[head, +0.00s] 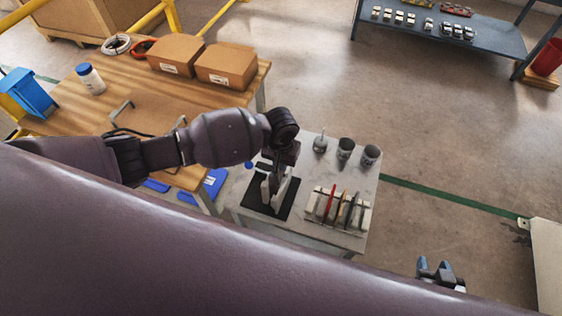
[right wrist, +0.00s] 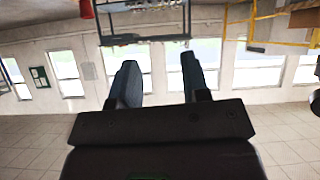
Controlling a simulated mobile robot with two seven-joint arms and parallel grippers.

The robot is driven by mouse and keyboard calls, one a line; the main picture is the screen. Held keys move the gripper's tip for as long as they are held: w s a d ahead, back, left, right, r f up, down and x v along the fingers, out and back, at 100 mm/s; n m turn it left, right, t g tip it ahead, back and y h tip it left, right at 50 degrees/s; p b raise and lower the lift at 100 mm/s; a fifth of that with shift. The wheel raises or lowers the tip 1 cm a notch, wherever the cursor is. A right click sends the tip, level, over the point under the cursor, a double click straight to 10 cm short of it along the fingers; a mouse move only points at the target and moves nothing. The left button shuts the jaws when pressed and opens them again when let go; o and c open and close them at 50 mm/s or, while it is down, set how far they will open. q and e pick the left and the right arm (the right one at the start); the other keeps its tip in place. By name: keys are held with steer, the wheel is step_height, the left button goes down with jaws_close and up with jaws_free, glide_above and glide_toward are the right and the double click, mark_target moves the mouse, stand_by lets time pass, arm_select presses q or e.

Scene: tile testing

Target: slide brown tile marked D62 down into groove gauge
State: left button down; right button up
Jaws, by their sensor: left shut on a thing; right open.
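My left gripper (head: 275,190) points down over the black mat (head: 253,208) on the small grey table. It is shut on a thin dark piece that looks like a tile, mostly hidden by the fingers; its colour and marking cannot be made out. Light grey upright parts show at the fingers, and I cannot tell whether they belong to the groove gauge. My right gripper (head: 438,270) is open and empty, off to the right of the table; its two fingers also show apart in the right wrist view (right wrist: 162,85).
A wooden bench (head: 110,105) with two boxes (head: 225,64) adjoins at the left.

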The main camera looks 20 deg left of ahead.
arm_select(q)
steer(key=shift+a+f+b, duration=0.1)
steer(key=shift+f+b, duration=0.75)
steer(key=shift+b, duration=0.1)
steer(key=shift+f+b, duration=0.65)
steer(key=shift+b, duration=0.1)
steer(key=shift+f+b, duration=1.15)
steer(key=shift+f, duration=0.25)
steer(key=shift+f+b, duration=0.25)
steer(key=shift+b, duration=0.25)
steer(key=shift+f, duration=0.1)
steer(key=shift+f, duration=0.2)
